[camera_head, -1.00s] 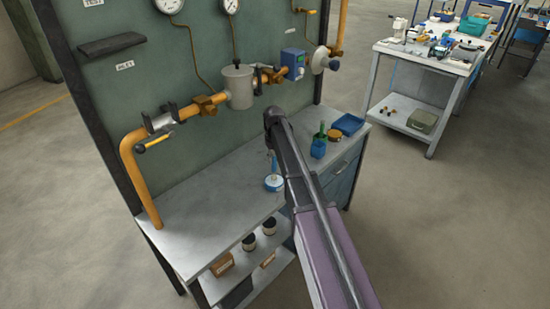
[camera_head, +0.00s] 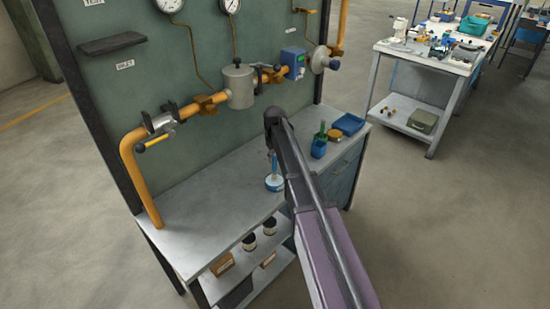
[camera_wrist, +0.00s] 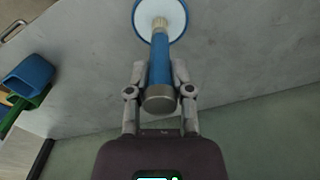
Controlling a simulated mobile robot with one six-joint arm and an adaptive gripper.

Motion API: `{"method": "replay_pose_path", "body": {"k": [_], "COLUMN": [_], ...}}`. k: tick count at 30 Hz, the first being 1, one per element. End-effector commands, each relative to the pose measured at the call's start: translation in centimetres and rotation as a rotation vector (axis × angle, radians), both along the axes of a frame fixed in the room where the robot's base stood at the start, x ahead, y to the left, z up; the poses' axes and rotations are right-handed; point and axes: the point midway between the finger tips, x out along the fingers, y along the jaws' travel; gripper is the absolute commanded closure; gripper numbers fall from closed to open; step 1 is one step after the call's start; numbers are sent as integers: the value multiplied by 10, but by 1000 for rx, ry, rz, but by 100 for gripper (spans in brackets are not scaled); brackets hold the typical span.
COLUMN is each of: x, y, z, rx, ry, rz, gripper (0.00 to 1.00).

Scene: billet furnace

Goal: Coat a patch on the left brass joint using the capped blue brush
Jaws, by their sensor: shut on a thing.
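My gripper (camera_wrist: 159,72) is shut on the blue brush (camera_wrist: 160,58), with one finger on each side of its handle. The handle's grey end is nearest the wrist camera and its pale bristles point away. A round blue-rimmed white piece (camera_wrist: 178,14) shows just beyond the bristles; whether they touch is unclear. In the head view, this round piece (camera_head: 274,185) is low over or on the bench, with the brush (camera_head: 274,168) upright above it. My arm hides most of my gripper there. The left brass joint (camera_head: 205,104) is on the orange pipe, up and left of the brush.
A grey clamp and yellow-handled valve (camera_head: 160,127) sit left of the joint, and a grey canister (camera_head: 239,87) right of it. A blue cup with a green bottle (camera_head: 319,147) and a blue tray (camera_head: 348,124) stand at right. The bench's left part (camera_head: 205,201) is clear.

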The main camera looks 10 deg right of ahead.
Motion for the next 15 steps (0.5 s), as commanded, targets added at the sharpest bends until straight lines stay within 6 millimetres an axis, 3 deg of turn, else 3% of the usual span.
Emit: {"method": "replay_pose_path", "body": {"k": [15], "x": [0], "y": [-1], "z": [-5], "rx": [0], "ry": [0], "rz": [-1], "gripper": [100]}}
